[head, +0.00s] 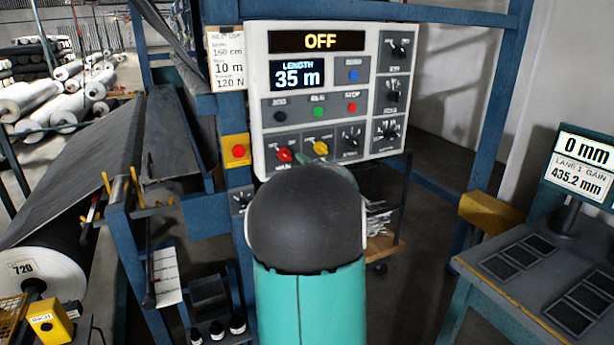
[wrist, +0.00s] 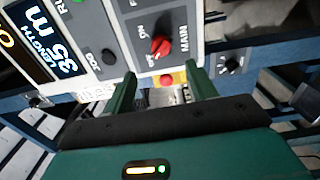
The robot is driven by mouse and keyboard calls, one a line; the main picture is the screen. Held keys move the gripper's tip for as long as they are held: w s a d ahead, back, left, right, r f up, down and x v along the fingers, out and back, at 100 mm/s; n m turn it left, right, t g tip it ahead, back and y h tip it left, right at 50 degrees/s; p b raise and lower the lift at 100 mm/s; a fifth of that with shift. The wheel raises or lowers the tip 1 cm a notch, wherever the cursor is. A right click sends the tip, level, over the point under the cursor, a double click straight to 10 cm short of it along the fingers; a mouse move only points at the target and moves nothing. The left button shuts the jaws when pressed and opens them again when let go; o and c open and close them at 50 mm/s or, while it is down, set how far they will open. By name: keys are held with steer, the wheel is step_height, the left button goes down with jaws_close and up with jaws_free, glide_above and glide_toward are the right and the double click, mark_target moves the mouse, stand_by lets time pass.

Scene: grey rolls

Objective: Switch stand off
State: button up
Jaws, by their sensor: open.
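The control panel (head: 262,90) stands ahead, and its top display (head: 320,41) reads OFF. The red MAIN knob (head: 284,155) sits at the panel's lower left; it also shows in the wrist view (wrist: 160,45), with ON and OFF marks beside it. I cannot tell surely which mark it points at. My gripper (wrist: 162,76) is open and empty, its two green fingers apart. In the wrist view the knob lies just beyond and between the fingertips, not held. In the head view my arm hides most of the gripper.
A red button on a yellow box (head: 238,150) is left of the panel; it shows between the fingers in the wrist view (wrist: 166,80). A yellow knob (head: 320,147) is right of the red one. Blue frame posts (head: 130,240) stand left, and a bench (head: 530,265) stands right.

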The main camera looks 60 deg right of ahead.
steer(key=v, duration=0.3)
steer(key=shift+a, duration=0.1)
stand_by(0.5)
steer(key=w+a+m+g+y, duration=0.2)
steer(key=a+m, duration=0.3)
steer(key=a, duration=0.8)
steer(key=w+a+m+g+y, duration=0.1)
steer(key=w+a+m+g, duration=0.3)
steer(key=a, duration=0.9)
steer(key=s+a+f+m+g+y, duration=0.1)
steer(key=s+a+f+y, duration=0.1)
steer(key=s+a, duration=0.3)
steer(key=s+a+f+m+g+y, duration=0.1)
steer(key=s+a, duration=0.4)
steer(key=a, duration=0.6)
steer(key=s+a+f+m+g+y, duration=0.1)
steer(key=s+a+f+y, duration=0.2)
steer(key=s+a, duration=0.3)
steer(key=a, duration=0.3)
steer(key=shift+g, duration=0.4)
steer(key=shift+f, duration=0.1)
steer(key=c, duration=0.4)
steer(key=shift+c, duration=0.3)
